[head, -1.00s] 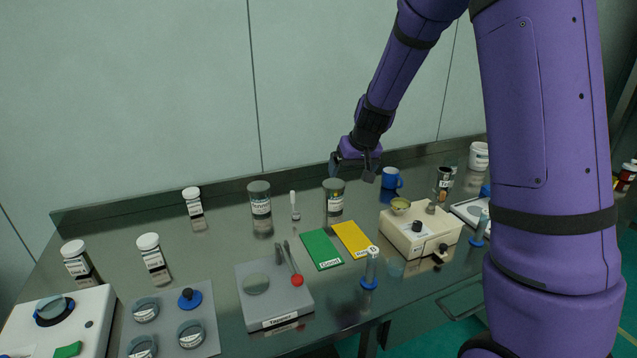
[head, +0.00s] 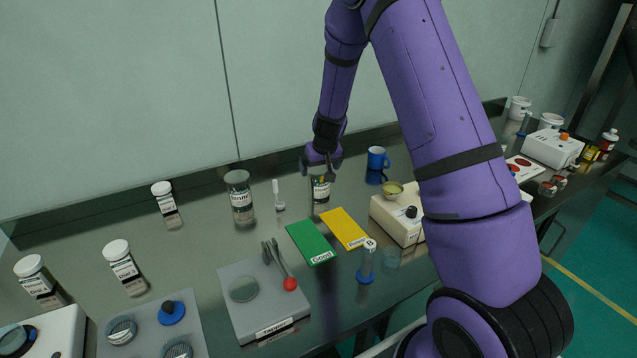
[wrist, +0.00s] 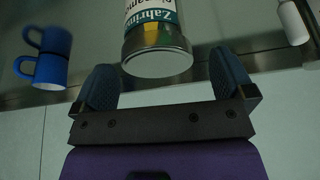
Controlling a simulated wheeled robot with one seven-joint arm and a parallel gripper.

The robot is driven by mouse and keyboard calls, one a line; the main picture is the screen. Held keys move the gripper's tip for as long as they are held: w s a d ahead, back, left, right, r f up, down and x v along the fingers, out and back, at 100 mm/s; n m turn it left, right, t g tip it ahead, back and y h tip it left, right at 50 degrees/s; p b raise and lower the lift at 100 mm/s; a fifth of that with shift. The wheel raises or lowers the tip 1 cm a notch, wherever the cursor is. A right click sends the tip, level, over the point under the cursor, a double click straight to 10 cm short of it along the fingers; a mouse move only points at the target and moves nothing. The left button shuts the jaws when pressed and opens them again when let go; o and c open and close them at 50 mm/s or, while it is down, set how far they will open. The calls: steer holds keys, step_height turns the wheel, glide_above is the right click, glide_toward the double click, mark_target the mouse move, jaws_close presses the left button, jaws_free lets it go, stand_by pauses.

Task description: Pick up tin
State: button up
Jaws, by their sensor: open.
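A small tin (head: 320,189) with a printed label stands on the metal bench near the wall, directly under my gripper (head: 321,168). Small gaps show between the fingers and the lid. In the head view the tin's top is hidden by my gripper.
Green (head: 311,243) and yellow (head: 343,229) cards lie in front. A cream device (head: 397,219) is at front right.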

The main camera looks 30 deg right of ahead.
mark_target(319, 169)
steer(key=shift+w+d+x, duration=0.15)
steer(key=shift+x, duration=1.15)
steer(key=shift+w+d+x, duration=0.1)
steer(key=shift+w+x, duration=0.05)
steer(key=shift+x, duration=1.1)
steer(key=shift+r, duration=0.1)
steer(key=shift+c, duration=0.5)
steer(key=c, duration=0.9)
steer(key=shift+r, duration=0.1)
